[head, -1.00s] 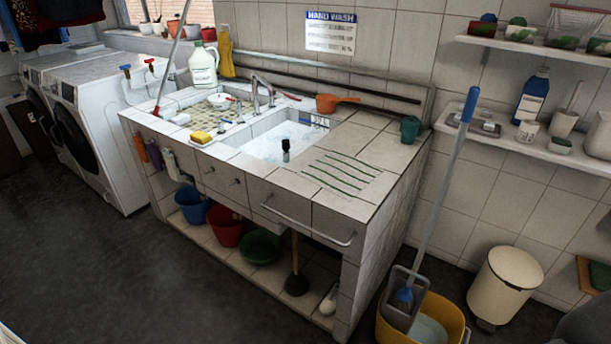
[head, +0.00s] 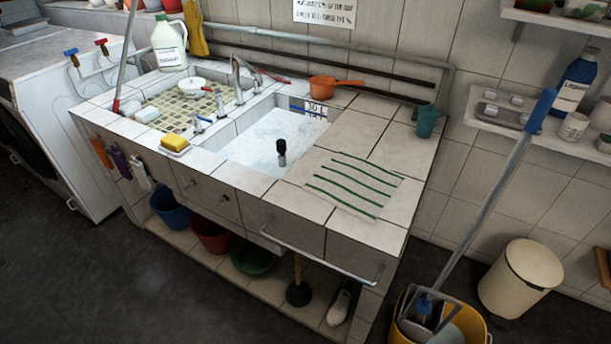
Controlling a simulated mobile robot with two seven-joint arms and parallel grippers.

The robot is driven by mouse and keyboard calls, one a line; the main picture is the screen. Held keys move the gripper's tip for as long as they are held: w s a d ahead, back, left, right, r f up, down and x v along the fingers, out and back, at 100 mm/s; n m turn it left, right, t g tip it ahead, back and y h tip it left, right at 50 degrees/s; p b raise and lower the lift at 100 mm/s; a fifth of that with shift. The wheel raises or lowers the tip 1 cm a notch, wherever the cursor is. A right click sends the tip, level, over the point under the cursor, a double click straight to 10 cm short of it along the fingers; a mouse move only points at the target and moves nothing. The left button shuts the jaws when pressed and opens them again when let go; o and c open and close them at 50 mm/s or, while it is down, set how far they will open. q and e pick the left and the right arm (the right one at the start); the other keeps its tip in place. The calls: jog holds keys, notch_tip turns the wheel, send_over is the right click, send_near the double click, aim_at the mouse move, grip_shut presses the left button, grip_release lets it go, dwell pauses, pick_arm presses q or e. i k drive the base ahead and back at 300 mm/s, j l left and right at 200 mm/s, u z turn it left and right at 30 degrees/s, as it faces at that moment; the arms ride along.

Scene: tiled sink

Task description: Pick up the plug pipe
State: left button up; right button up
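The plug pipe (head: 282,152) appears to be the dark, short upright piece standing in the sink basin (head: 262,143). Its lower part is hidden by pale, foamy-looking water. The basin is set in a white-tiled counter, left of a ribbed draining area with green lines. Neither of my grippers shows in the head view.
A tap (head: 238,80) rises at the basin's back left. A yellow sponge (head: 175,142) lies at the front left, an orange scoop (head: 330,86) behind the basin, a green cup (head: 427,120) at the right. A mop handle (head: 500,180) leans from a yellow bucket (head: 474,330) beside the counter.

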aim_at(281, 144)
jog(key=i+j+z, duration=0.2)
jog(key=j+z, duration=0.2)
jog(key=j, duration=0.2)
jog(key=i+j+z, duration=0.15)
jog(key=j+z, duration=0.3)
jog(key=j, duration=0.2)
jog(key=j+z, duration=0.4)
jog(key=j, duration=0.3)
jog(key=j+z, duration=0.45)
jog(key=j, duration=0.2)
jog(key=k+j+z, duration=0.25)
jog(key=j+z, duration=0.15)
jog(key=j, duration=0.25)
